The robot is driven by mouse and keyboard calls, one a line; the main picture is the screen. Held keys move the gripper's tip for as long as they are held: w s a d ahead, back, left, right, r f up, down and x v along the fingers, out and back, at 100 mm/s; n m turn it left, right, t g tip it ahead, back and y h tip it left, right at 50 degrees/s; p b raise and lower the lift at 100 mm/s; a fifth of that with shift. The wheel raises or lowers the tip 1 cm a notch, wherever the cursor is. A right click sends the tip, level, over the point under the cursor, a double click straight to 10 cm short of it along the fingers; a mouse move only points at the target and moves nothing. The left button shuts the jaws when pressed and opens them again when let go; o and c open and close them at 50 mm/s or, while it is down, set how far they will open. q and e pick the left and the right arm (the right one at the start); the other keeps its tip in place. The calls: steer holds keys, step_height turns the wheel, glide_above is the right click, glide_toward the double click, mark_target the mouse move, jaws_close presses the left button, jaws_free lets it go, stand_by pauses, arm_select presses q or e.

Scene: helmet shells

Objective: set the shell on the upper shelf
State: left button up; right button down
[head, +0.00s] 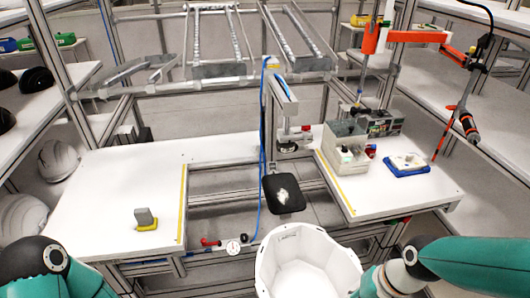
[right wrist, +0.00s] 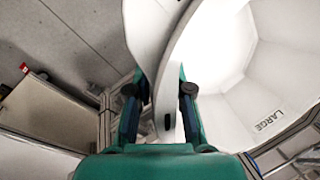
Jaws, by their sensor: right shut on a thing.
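A large white shell (head: 300,272) is at the bottom centre of the head view, its open side up and its inside faceted. In the right wrist view the shell (right wrist: 225,75) shows the word LARGE inside. My right gripper (right wrist: 160,103) is shut on its rim, one finger on each side of the wall. The upper shelf (head: 68,84) is at the left of the head view and bears dark shells (head: 37,80). White shells (head: 58,160) sit below it. My left arm shows at the lower left, but its gripper is out of view.
A white table (head: 125,180) on the left bears a small grey and yellow item (head: 146,220). A second table (head: 365,195) on the right holds a grey bin (head: 342,155) and a blue tray (head: 407,166). A metal post (head: 282,110) stands between them.

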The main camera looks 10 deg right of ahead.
mark_target(322, 275)
steer(key=w+a+f+n, duration=0.1)
steer(key=w+f, duration=0.1)
steer(key=w, duration=0.1)
steer(key=w+a+f+n, duration=0.1)
steer(key=w+f, duration=0.1)
steer(key=w, duration=0.2)
steer(key=w+a+f+n+g, duration=0.1)
steer(key=w+f, duration=0.2)
steer(key=w, duration=0.1)
steer(key=shift+a, duration=0.25)
steer(key=shift+n, duration=0.6)
steer(key=w, duration=0.4)
steer(key=shift+w+d+r, duration=0.1)
steer(key=shift+d+r, duration=0.1)
steer(key=shift+d, duration=0.05)
steer(key=shift+r, duration=0.15)
steer(key=shift+n, duration=0.4)
steer(key=shift+d, duration=0.1)
